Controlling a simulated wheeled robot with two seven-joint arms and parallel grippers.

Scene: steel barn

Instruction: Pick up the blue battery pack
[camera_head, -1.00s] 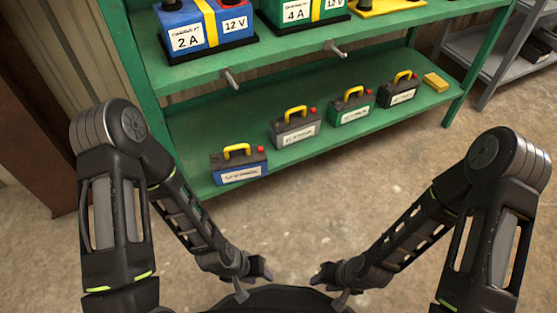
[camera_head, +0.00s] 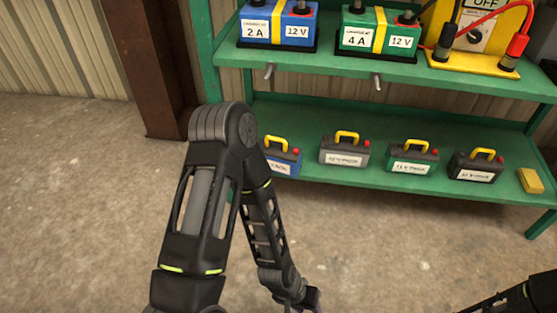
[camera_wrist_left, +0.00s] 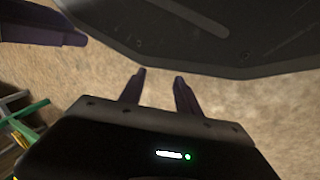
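The blue battery pack (camera_head: 285,166) has a yellow handle and a white label. It stands at the left end of the green rack's lower shelf, its left side hidden behind my left arm. My left gripper (camera_head: 308,300) hangs low at the bottom edge, in front of and below the shelf, away from the pack. In the left wrist view its two fingers (camera_wrist_left: 160,80) are apart with nothing between them. A dark, purple-tipped part at that view's upper left may be my right gripper (camera_wrist_left: 75,37); its opening cannot be made out.
Grey (camera_head: 344,150), green (camera_head: 411,158) and black (camera_head: 475,166) packs and a yellow block (camera_head: 531,181) stand along the lower shelf (camera_head: 375,181). The upper shelf (camera_head: 330,62) holds chargers. A brown post (camera_head: 150,75) stands left of the rack. The floor (camera_head: 80,200) at left is clear.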

